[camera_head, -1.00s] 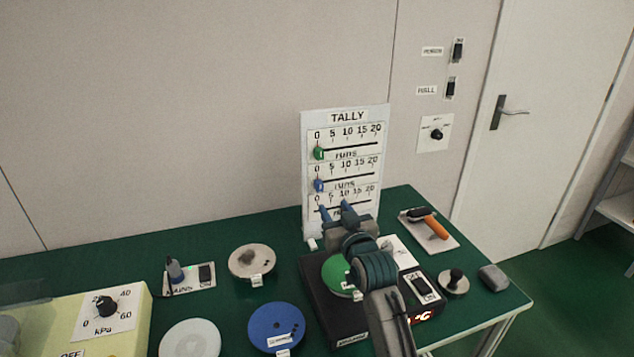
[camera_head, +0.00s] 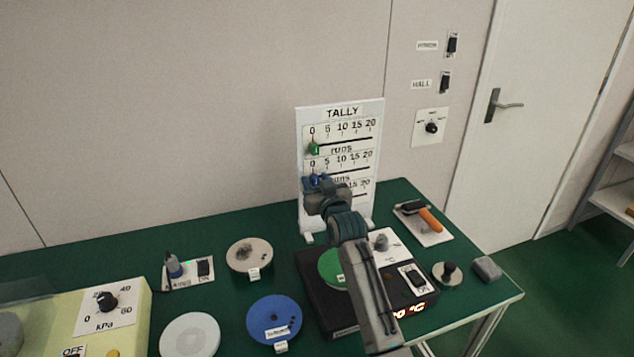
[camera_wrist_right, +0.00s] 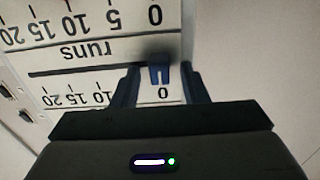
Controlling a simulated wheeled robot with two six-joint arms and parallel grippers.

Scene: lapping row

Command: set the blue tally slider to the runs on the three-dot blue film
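The white TALLY board (camera_head: 342,112) stands upright at the back of the green table, with slider rows labelled "runs". The blue tally slider (camera_wrist_right: 160,73) sits at the 0 end of its scale in the right wrist view. My right gripper (camera_wrist_right: 160,84) is open, with one finger on each side of the blue knob and visible gaps. In the head view this gripper (camera_head: 316,183) covers most of the knob and the lowest row. A blue disc (camera_head: 262,313) with a small white label lies at the front; its dots and figures are too small to read. My left gripper is out of view.
The green slider (camera_head: 314,148) is at 0 on the row above. A black hot plate unit (camera_head: 318,290) bearing a green disc (camera_head: 330,266) lies under my right arm. A grey disc (camera_head: 250,254), a white disc (camera_head: 190,335) and an orange-handled tool (camera_head: 430,219) lie around.

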